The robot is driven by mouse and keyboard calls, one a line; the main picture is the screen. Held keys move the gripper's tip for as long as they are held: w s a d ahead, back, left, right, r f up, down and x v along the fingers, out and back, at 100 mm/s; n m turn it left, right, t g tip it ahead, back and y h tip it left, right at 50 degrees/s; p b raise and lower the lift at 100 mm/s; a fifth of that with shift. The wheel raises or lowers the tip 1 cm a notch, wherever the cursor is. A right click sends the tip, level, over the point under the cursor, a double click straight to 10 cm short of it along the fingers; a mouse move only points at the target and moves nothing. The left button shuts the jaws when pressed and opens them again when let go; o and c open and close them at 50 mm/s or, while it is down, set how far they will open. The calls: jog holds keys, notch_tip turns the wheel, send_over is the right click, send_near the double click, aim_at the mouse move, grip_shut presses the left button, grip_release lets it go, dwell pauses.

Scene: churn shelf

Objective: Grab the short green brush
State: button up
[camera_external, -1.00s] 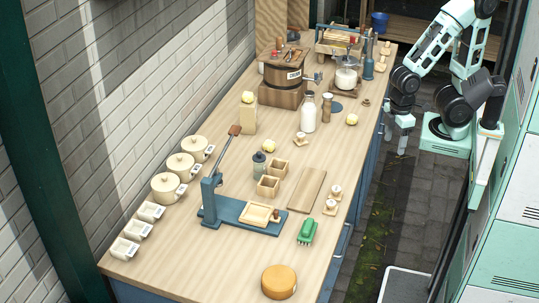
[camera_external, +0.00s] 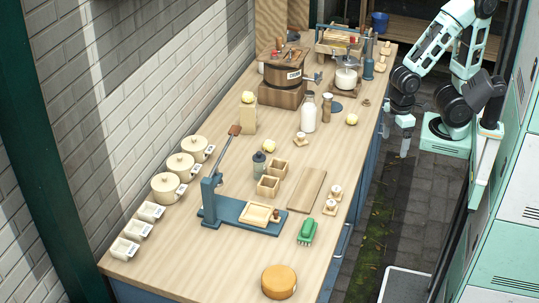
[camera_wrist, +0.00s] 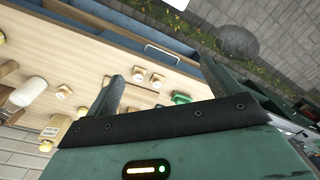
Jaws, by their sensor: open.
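The short green brush (camera_external: 307,231) lies on the wooden counter near its right edge, in the front half, with its green side up.
A wooden board (camera_external: 306,190) and two small knobbed pieces (camera_external: 330,207) lie behind the brush. A blue press (camera_external: 240,215) stands to its left, and an orange cheese wheel (camera_external: 279,281) sits in front.

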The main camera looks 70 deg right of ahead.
jog(key=w+a+f+m+t+y+b, duration=0.1)
jog(key=w+a+f+m+t, duration=0.1)
jog(key=a+f, duration=0.45)
jog(key=w+a+f+m+t+y, duration=0.1)
jog(key=w+a+f+m+y, duration=0.15)
jog(key=a, duration=0.75)
jog(key=w+a+f+m+t+y+b, duration=0.1)
jog(key=w+a+f+t, duration=0.1)
jog(key=a+f, duration=0.5)
jog(key=m+t+h+b, duration=0.2)
jog(key=t+h, duration=0.3)
jog(key=t, duration=0.8)
send_near(312, 228)
jog(key=w, duration=0.9)
jog(key=shift+w+a+r+p, duration=0.15)
jog(key=shift+w+a+p, duration=0.15)
jog(key=c, duration=1.1)
